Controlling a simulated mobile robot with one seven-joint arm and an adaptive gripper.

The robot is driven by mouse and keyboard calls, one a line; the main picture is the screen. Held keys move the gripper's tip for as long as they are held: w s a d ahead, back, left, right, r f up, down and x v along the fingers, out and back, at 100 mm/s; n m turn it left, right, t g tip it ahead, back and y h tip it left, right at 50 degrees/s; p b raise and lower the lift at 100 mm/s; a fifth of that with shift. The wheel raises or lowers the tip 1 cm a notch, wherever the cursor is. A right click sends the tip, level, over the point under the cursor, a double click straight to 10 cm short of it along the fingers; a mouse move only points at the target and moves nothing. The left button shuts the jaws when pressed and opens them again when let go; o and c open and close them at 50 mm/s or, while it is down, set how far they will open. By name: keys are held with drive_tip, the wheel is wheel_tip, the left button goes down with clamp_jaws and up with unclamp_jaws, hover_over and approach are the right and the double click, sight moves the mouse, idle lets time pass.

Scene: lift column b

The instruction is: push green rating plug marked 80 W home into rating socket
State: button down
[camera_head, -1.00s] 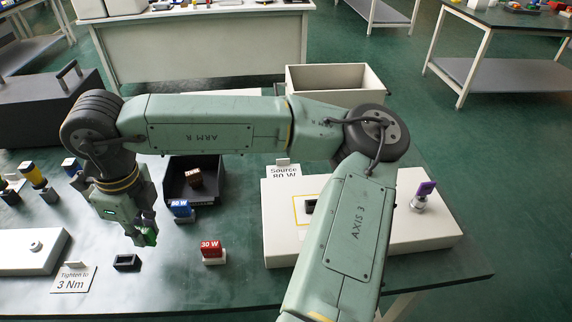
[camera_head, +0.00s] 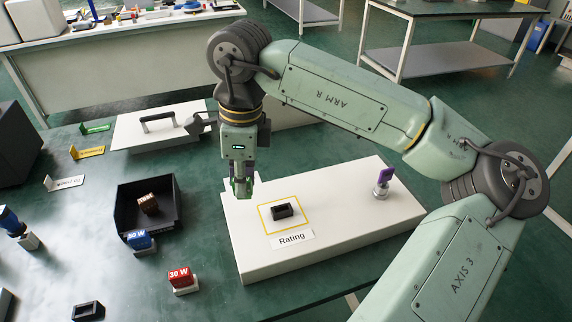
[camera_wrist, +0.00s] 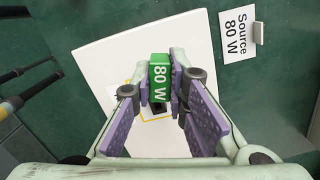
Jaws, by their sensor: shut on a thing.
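The green plug marked 80 W (camera_wrist: 160,80) is between the purple-padded fingers of my gripper (camera_wrist: 162,98), which are shut on it. In the head view my gripper (camera_head: 242,190) points down above the left part of the white panel, with little green showing. The rating socket (camera_head: 283,211) is a black rectangular holder inside a yellow outline, behind the label Rating. It appears empty and lies to the right of my gripper in the head view. In the wrist view the socket (camera_wrist: 153,109) shows partly behind the plug. The plug is apart from the socket.
A purple key-like part (camera_head: 384,178) stands on the panel's right (camera_head: 345,190). A black tray (camera_head: 128,222) holds a brown block (camera_head: 148,204). Blue (camera_head: 139,239) and red 30 W (camera_head: 181,278) plugs stand in front. A black holder (camera_head: 87,311) lies front left.

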sight(282, 196)
drive_tip(key=d+r+n, duration=0.3)
drive_tip(key=d+r, duration=0.1)
drive_tip(key=d, duration=0.3)
drive_tip(key=shift+s, duration=0.2)
drive_tip(key=shift+d+f+b, duration=0.1)
drive_tip(key=shift+b, duration=0.35)
wheel_tip(282, 196, down, 5)
drive_tip(key=b, duration=0.4)
drive_tip(key=shift+f, duration=0.2)
drive_tip(key=shift+f, duration=0.2)
drive_tip(key=shift+f, duration=0.35)
drive_tip(key=shift+f, duration=0.75)
idle(0.9)
